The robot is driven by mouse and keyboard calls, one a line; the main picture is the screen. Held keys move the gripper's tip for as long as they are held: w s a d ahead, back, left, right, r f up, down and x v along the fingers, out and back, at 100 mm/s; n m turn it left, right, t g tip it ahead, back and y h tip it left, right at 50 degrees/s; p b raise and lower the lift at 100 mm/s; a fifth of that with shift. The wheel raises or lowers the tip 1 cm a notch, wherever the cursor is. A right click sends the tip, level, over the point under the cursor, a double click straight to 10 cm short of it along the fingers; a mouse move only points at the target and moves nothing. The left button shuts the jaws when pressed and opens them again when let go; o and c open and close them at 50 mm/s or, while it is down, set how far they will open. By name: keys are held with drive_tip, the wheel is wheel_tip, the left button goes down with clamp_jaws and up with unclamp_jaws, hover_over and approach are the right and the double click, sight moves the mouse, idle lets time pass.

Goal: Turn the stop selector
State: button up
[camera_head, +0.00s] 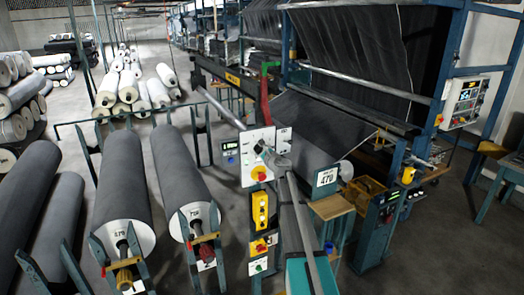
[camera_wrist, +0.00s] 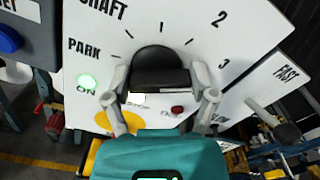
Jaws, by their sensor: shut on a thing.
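The selector is a black knob (camera_wrist: 158,62) on a white panel (camera_wrist: 95,25) in the wrist view. Printed ticks and the words SHAFT, PARK, 2 and 3 surround it. My gripper (camera_wrist: 161,92) is shut on the knob, one grey finger on each side. Where the knob points I cannot tell. In the head view my gripper (camera_head: 268,152) reaches the white panel (camera_head: 248,138) and hides the knob. A lit green ON lamp (camera_wrist: 88,82) and a small dark red button (camera_wrist: 177,110) sit near the knob.
A lever (camera_wrist: 268,117) by the word FAST stands to the right, and a blue button (camera_wrist: 9,40) to the left. A red button on yellow (camera_head: 260,173) sits below my gripper. Large grey rolls (camera_head: 180,170) stand left; the machine frame (camera_head: 440,70) stands right.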

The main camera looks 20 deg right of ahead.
drive_tip(key=n, duration=0.6)
drive_tip(key=shift+w+a, duration=0.1)
drive_tip(key=n, duration=0.5)
drive_tip(key=shift+a, duration=0.1)
drive_tip(key=n, duration=0.6)
drive_tip(key=shift+a+f+n, duration=0.1)
drive_tip(key=shift+n, duration=0.3)
drive_tip(key=n, duration=0.5)
drive_tip(key=shift+f+n, duration=0.1)
drive_tip(key=shift+n, duration=0.3)
drive_tip(key=o, duration=1)
drive_tip(key=shift+o, duration=0.2)
